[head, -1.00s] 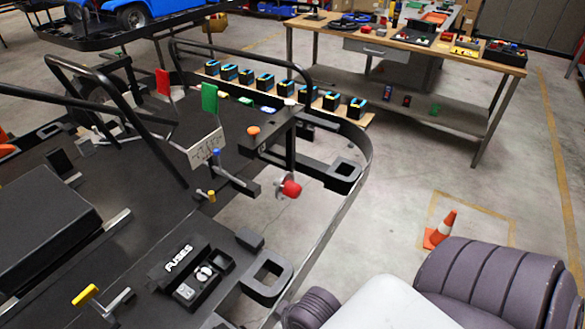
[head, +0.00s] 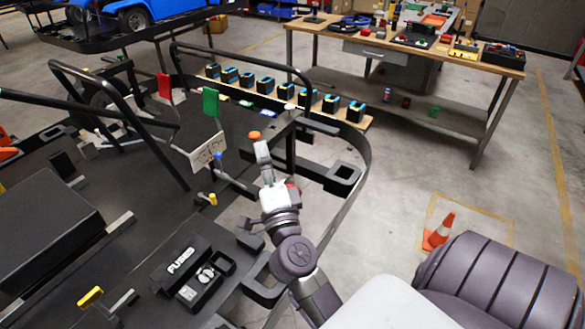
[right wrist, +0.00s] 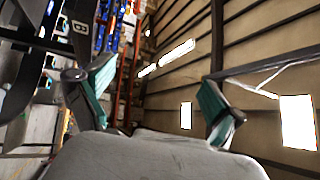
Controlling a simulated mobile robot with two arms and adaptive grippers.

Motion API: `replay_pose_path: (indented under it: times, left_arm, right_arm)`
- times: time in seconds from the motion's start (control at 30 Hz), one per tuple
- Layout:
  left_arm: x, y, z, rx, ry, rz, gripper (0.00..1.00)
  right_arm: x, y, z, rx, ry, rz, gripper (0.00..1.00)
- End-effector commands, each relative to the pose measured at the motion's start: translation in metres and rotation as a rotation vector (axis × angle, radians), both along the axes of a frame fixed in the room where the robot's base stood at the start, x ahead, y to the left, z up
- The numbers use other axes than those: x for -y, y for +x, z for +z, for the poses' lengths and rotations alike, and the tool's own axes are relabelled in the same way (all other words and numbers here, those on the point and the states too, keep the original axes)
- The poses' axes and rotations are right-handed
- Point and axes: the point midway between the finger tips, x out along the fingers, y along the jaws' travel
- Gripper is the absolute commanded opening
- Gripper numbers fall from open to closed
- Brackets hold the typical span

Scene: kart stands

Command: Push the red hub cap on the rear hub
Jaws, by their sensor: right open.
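The red hub cap (head: 291,183) shows as a small patch of red behind my right arm, beside the kart's black frame. The rear hub is hidden by the arm, so I cannot tell how the cap sits on it. My right gripper (head: 262,153) is up by the orange knob, left of and above the cap, pointing away from me. In the right wrist view its two teal-padded fingers (right wrist: 160,80) stand wide apart with nothing between them. My left gripper is not in view.
A black FUSES tray (head: 205,270) lies on the kart deck, with a yellow-handled lever (head: 90,297) to its left. A traffic cone (head: 438,232) stands on open floor. A workbench (head: 400,50) is behind.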

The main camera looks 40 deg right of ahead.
Motion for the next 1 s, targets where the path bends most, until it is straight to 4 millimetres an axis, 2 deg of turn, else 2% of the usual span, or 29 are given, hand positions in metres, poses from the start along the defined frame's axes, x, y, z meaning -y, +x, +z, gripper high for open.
replay_pose_path:
  times: [0.03, 0.1, 0.17, 0.2, 0.3, 0.4, 0.53, 0.67, 1.0]
  left_arm:
    - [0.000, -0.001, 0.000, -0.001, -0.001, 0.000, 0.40]
    - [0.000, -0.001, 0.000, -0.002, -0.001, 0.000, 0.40]
    - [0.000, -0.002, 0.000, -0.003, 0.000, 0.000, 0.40]
    - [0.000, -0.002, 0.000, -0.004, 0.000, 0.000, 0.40]
    - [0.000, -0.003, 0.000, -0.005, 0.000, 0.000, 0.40]
    - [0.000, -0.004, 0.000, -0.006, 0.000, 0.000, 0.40]
    - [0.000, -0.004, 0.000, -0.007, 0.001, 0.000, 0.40]
    - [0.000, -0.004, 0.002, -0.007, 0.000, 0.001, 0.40]
    - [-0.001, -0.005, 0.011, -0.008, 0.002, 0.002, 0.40]
  right_arm:
    - [0.023, 0.001, -0.016, -0.020, 0.130, -0.088, 0.94]
    - [0.049, -0.002, -0.046, -0.075, 0.310, -0.200, 0.94]
    - [0.062, -0.005, -0.075, -0.135, 0.450, -0.280, 0.94]
    - [0.067, -0.007, -0.094, -0.180, 0.535, -0.322, 0.94]
    - [0.068, -0.013, -0.133, -0.289, 0.703, -0.397, 0.94]
    - [0.062, -0.019, -0.159, -0.374, 0.811, -0.437, 0.94]
    - [0.058, -0.021, -0.175, -0.430, 0.873, -0.457, 0.94]
    - [0.064, -0.016, -0.182, -0.439, 0.879, -0.461, 0.94]
    - [0.106, 0.019, -0.216, -0.437, 0.877, -0.460, 0.94]
